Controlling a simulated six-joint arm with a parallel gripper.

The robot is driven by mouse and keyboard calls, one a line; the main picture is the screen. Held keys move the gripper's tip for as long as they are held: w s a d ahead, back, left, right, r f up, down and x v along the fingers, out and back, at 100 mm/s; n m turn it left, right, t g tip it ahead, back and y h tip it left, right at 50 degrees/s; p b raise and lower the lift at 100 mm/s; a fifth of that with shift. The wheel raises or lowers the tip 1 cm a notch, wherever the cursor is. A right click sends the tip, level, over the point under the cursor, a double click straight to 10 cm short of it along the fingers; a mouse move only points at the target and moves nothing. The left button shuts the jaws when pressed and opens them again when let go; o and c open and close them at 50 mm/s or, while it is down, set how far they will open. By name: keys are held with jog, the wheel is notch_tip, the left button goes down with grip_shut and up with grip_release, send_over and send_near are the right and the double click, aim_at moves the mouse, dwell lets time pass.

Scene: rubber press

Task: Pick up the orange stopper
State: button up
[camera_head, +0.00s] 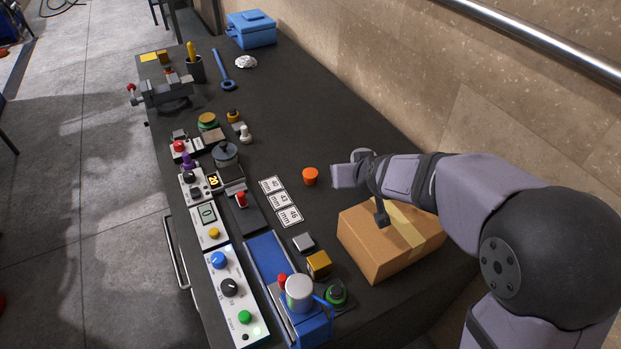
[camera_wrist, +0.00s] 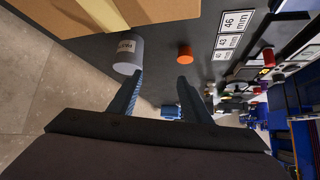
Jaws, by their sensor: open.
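The orange stopper (camera_head: 310,176) stands upright on the dark bench, right of the number cards. It also shows in the wrist view (camera_wrist: 184,52), beyond the tip of my right-hand finger and apart from it. My gripper (camera_wrist: 160,77) is open, with nothing between its fingers. In the head view my gripper (camera_head: 349,176) is just right of the stopper, with a gap between them. The fingertips are hard to make out there.
A labelled grey cylinder (camera_wrist: 128,54) stands close to the left-hand fingertip in the wrist view. A cardboard box (camera_head: 388,241) sits below my arm in the head view. Cards marked 40, 43 and 46 mm (camera_head: 281,201) lie left of the stopper. Bench behind the stopper is clear.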

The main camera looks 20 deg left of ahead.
jog(key=w+a+n+t, duration=0.1)
jog(key=w+a+t, duration=0.35)
jog(key=a, duration=0.75)
jog(key=p, duration=0.1)
send_near(311, 176)
jog(key=shift+y, duration=0.3)
jog(key=shift+x, duration=3.2)
jog(key=shift+d+f, duration=0.1)
jog(key=shift+d, duration=0.05)
jog(key=shift+w, duration=0.1)
jog(key=shift+p+x, duration=0.95)
jog(key=shift+x, duration=1.45)
jog(key=c, duration=0.8)
